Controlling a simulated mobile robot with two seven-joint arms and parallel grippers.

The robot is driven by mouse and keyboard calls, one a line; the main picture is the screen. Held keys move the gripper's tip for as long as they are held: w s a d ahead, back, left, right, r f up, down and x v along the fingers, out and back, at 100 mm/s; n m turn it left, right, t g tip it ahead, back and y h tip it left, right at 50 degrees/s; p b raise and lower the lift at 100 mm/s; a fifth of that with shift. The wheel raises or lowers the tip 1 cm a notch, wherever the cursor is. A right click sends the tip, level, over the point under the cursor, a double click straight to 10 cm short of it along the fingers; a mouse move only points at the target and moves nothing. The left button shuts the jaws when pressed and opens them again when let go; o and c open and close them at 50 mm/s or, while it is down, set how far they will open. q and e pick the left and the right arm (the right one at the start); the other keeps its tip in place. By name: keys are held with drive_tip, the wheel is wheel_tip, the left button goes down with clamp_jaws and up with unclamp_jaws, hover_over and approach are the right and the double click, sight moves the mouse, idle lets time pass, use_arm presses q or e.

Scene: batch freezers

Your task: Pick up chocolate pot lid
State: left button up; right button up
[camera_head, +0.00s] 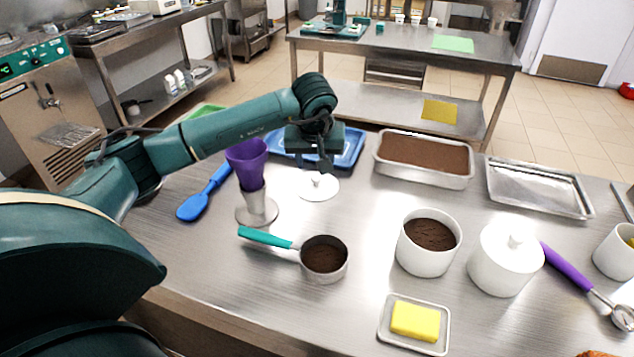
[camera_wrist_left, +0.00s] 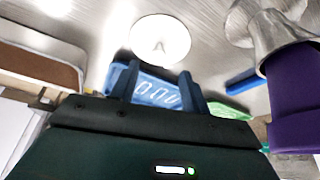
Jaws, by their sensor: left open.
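The chocolate pot lid, a round white disc with a small knob (camera_head: 318,193), lies flat on the steel table behind the cocoa scoop. It also shows in the left wrist view (camera_wrist_left: 160,42), beyond the fingertips. The open white pot (camera_head: 426,258) of dark brown powder stands to the right and nearer. My left gripper (camera_head: 320,165) is open and empty, close to the lid's far side and apart from it as far as I can tell. Its two fingers (camera_wrist_left: 157,82) show spread in the left wrist view. My right gripper is not in view.
A purple cup (camera_head: 246,158) on a metal stand is close left of the lid. A blue tray (camera_head: 346,152) lies behind, a brown-filled pan (camera_head: 423,175) to the right. A metal scoop (camera_head: 324,272) and a lidded white pot (camera_head: 504,268) stand nearer.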

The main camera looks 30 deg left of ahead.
sight(316, 177)
use_arm(q)
drive_tip(key=p+x, duration=0.1)
drive_tip(key=x, duration=0.6)
drive_tip(key=shift+w+a+f+p, duration=0.1)
drive_tip(key=shift+w+f+p, duration=0.15)
drive_tip(key=shift+p, duration=0.05)
clamp_jaws()
